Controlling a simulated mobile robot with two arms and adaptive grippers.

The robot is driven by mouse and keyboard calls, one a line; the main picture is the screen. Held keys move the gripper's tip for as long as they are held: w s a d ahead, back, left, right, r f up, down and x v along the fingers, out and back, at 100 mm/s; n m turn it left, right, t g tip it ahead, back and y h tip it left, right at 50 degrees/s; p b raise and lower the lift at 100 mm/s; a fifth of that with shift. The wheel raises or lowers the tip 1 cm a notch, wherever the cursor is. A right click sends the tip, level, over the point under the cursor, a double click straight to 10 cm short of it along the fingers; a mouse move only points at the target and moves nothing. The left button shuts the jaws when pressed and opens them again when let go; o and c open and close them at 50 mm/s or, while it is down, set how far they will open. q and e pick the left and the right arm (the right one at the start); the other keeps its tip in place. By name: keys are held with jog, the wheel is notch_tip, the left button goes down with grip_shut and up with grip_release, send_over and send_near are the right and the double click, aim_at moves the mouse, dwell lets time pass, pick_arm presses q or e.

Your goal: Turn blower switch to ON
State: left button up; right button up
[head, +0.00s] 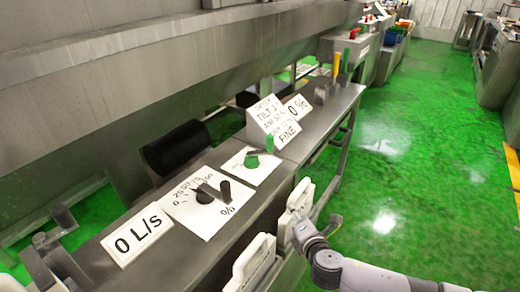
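No switch here carries a blower label that I can read. A green knob (252,160) sits on a white plate (236,168) on the grey console, with a second small green piece beside it. Nearer is a black dial (206,196) on a white scale plate (188,222), with a dark upright piece at its right. My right arm comes in from the right and ends at the console's front edge, by a white part (296,203). Whether that part is my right gripper (297,214) is unclear, and its fingers cannot be made out. My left gripper is not recognisable.
A tilted instruction sign (272,122) stands behind the green knob. A yellow lever (336,66) rises farther back. The green floor (400,160) at right is open.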

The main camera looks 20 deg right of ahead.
notch_tip(320, 180, up, 6)
jog(key=w+n+t+y, duration=0.1)
jog(key=w+n+t, duration=0.1)
jog(key=n, duration=0.3)
jog(key=n+t+y, duration=0.2)
jog(key=n+y, duration=0.2)
jog(key=n, duration=0.7)
send_near(272, 144)
jog(key=w, duration=0.7)
jog(key=w+a, duration=0.1)
jog(key=w, duration=0.3)
jog(key=shift+w, duration=0.3)
jog(key=shift+c, duration=0.6)
grip_shut()
